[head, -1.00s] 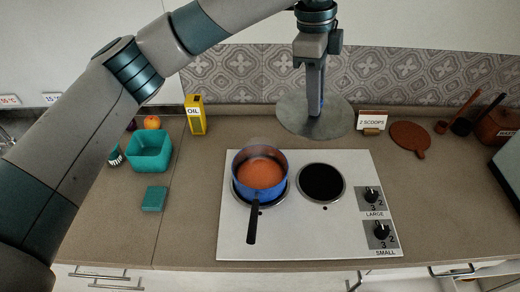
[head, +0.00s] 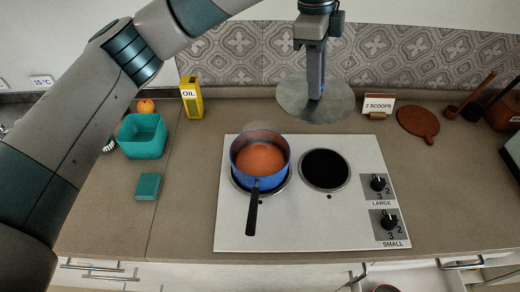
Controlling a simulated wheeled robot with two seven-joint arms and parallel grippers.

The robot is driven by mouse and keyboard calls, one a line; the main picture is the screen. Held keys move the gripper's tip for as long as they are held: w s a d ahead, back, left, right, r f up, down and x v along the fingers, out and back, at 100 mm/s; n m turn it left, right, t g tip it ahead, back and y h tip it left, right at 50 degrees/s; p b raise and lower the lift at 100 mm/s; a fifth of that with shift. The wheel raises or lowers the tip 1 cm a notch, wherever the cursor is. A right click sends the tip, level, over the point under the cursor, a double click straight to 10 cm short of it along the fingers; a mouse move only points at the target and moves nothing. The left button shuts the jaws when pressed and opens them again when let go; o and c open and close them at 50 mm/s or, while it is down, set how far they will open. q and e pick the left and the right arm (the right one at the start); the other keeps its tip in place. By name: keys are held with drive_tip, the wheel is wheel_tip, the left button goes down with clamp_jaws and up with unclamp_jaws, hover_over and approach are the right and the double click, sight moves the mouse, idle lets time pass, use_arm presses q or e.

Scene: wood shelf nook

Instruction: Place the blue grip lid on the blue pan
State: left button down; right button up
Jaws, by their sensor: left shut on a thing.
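The blue pan (head: 260,174) sits on the left burner of the white cooktop, its black handle towards the front edge. It holds an orange-brown content. My left gripper (head: 315,92) points down and is shut on the grip of a round grey lid (head: 296,103). The fingers hide most of the grip; only a hint of blue shows. The lid is held up behind the cooktop, to the right of and beyond the pan, apart from it. My right gripper is not in view.
The right burner (head: 325,169) is bare. Knobs (head: 383,200) sit at the cooktop's right. An oil box (head: 191,97), a teal bin (head: 143,136) and a teal block (head: 148,186) stand left. A "2 SCOOPS" sign (head: 378,104) and a brown round board (head: 418,121) lie right.

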use_arm(q)
wheel_tip(320, 180, down, 6)
drive_tip(key=b, duration=0.5)
drive_tip(key=shift+f, duration=0.2)
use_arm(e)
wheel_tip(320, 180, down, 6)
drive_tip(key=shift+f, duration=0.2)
use_arm(q)
drive_tip(key=a+f+p, duration=0.3)
drive_tip(key=a+f, duration=0.4)
drive_tip(key=a, duration=0.4)
drive_tip(key=shift+a+p, duration=0.35)
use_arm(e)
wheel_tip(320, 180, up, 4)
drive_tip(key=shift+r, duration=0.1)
